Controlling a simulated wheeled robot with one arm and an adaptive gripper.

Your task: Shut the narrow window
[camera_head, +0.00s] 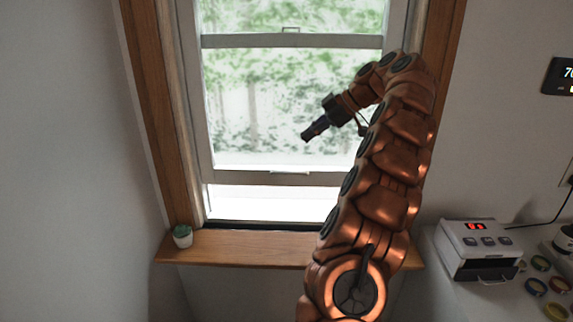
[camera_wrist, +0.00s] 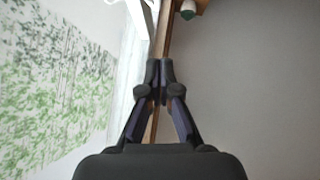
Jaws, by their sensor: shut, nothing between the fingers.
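The narrow window is a sash window with a pale frame in a wooden surround. Its lower sash (camera_head: 240,178) is raised, with a bright open gap (camera_head: 270,203) between its bottom rail and the sill. A small lift tab (camera_head: 290,172) shows on that rail. My gripper (camera_head: 306,136) is shut and empty, in front of the lower pane and above the bottom rail, pointing down-left. I cannot tell whether it touches the glass. In the wrist view the shut fingertips (camera_wrist: 160,66) overlap the wooden surround (camera_wrist: 165,28), with the pane (camera_wrist: 50,90) at left.
A wooden sill (camera_head: 240,248) runs below the window, with a small potted plant (camera_head: 182,236) at its left end. A white device with a red display (camera_head: 478,248) and several colored rings stand on a surface at right. A dark wall panel (camera_head: 558,76) hangs above.

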